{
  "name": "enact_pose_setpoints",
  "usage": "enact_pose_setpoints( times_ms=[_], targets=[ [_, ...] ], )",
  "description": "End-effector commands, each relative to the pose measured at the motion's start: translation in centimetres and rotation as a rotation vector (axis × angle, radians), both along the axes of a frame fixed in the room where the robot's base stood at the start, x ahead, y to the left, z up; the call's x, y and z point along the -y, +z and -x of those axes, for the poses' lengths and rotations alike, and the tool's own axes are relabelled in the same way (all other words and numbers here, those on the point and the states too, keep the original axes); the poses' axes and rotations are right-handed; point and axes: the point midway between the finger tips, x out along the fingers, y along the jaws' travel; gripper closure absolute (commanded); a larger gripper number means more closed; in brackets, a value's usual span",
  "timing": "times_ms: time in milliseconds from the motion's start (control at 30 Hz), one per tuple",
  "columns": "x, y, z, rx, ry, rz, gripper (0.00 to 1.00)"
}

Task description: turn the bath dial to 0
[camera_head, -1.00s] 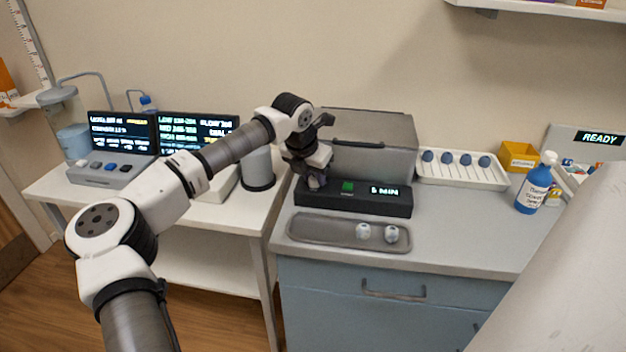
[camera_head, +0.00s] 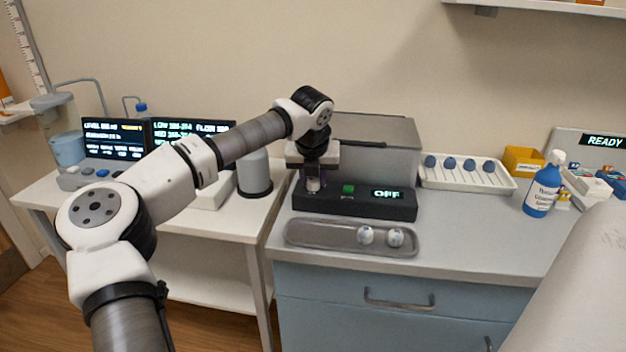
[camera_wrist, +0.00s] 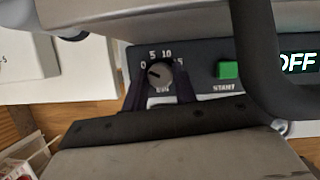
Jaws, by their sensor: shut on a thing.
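The bath dial (camera_wrist: 158,75) is a round grey knob on the dark control panel (camera_head: 370,207), with marks 0, 5, 10 and 15 around it. A pale pointer mark shows on its left side, toward the 0. The panel's display (camera_head: 387,194) reads OFF; it also shows in the wrist view (camera_wrist: 298,62). My gripper (camera_head: 313,185) points down at the panel's left end. In the wrist view its dark fingers (camera_wrist: 159,85) stand on both sides of the dial, shut on it. In the head view the dial is mostly hidden by the fingers.
A green START button (camera_wrist: 228,69) sits just right of the dial. The grey bath (camera_head: 385,140) with a dark handle bar stands behind the panel. A grey tray (camera_head: 310,233) with two small pale pieces lies in front. A white rack (camera_head: 450,182) stands right.

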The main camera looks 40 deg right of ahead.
Motion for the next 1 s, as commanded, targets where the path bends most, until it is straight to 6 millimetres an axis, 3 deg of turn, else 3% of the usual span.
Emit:
enact_pose_setpoints(
  times_ms=[267, 300, 467, 767, 1000],
  targets=[
    [0.0, 0.0, 0.0, -0.001, 0.002, 0.001, 0.95],
    [0.0, 0.0, 0.0, -0.001, 0.002, 0.001, 0.70],
    [0.0, 0.0, 0.0, -0.001, 0.002, 0.001, 0.51],
    [0.0, 0.2, 0.0, 0.000, 0.001, 0.000, 0.51],
    [-0.9, 3.2, 0.9, 0.005, 0.002, 0.001, 0.51]
  ],
)
